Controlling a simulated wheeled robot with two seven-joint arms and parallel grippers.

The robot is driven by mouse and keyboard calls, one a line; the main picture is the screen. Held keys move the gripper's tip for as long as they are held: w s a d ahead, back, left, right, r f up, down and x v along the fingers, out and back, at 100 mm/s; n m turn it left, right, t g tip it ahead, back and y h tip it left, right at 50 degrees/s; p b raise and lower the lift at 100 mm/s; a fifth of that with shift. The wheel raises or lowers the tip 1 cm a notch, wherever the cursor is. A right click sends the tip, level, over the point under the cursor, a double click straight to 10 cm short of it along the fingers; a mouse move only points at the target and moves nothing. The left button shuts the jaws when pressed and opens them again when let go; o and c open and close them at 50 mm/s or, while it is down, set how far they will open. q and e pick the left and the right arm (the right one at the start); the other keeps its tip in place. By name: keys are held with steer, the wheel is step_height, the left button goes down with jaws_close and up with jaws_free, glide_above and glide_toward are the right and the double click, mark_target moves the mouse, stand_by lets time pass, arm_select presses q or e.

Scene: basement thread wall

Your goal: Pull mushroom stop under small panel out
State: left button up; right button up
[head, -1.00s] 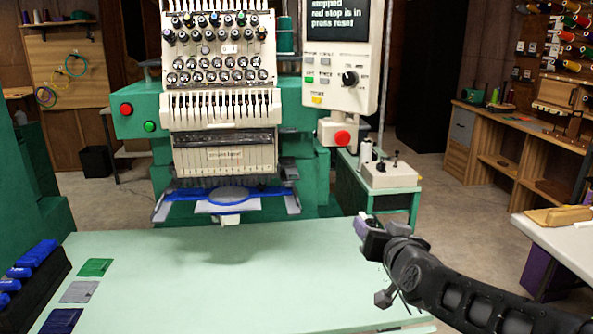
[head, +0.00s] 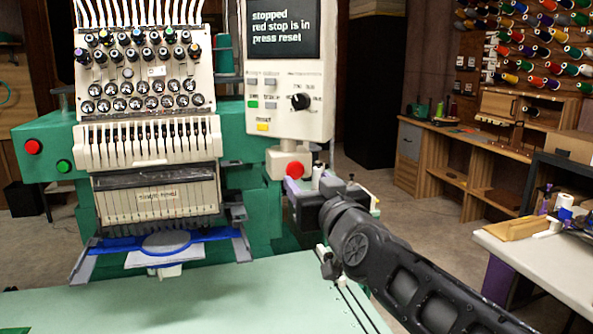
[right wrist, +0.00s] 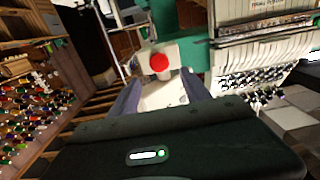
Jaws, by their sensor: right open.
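The red mushroom stop (head: 294,170) sits on a cream box (head: 273,162) under the small panel (head: 257,123). The panel's screen (head: 282,30) reads "stopped red stop is in press reset". My right gripper (head: 300,187) is open just in front of and below the stop, its purple fingers pointing at the machine. In the right wrist view the red stop (right wrist: 159,63) shows just beyond and between the two open fingertips, apart from them. Part of the stop's lower edge is close behind a finger in the head view. My left gripper is not in view.
The green embroidery machine (head: 55,140) with its needle head fills the left. A pale green table (head: 230,290) lies in front, clear in the middle. A white table (head: 540,255) stands at the right. Wooden shelving (head: 440,155) and thread cones are at the back right.

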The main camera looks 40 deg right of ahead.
mark_target(296, 169)
steer(key=x, duration=0.7)
steer(key=shift+w+d+p, duration=0.15)
steer(key=shift+w+p, duration=0.15)
steer(key=shift+w, duration=0.05)
steer(key=shift+c, duration=0.6)
jaws_close()
stand_by(0.5)
